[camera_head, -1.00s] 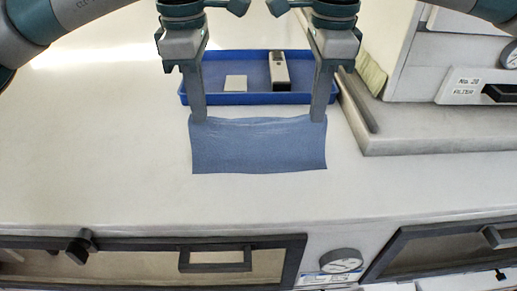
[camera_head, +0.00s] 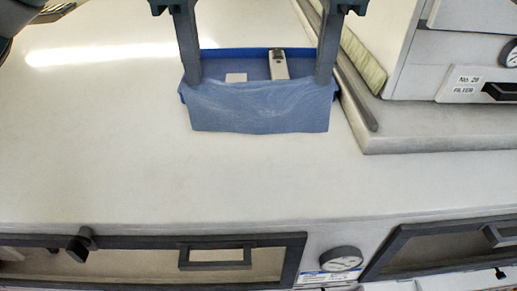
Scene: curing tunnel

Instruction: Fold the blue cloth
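The blue cloth (camera_head: 260,110) hangs between my two grippers, its upper edge sagging slightly in the middle. It covers the front part of the blue tray from this view. My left gripper (camera_head: 193,80) is shut on the cloth's upper left corner. My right gripper (camera_head: 324,80) is shut on its upper right corner. The fingers are seen edge-on, and the grip itself is partly hidden. Whether the cloth's lower edge touches the table is unclear.
The blue tray (camera_head: 231,53) behind the cloth holds a pale square block (camera_head: 236,78) and a grey-white device (camera_head: 279,66). A white machine (camera_head: 465,85) on a raised slab stands at the right. The white table is clear to the left and in front.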

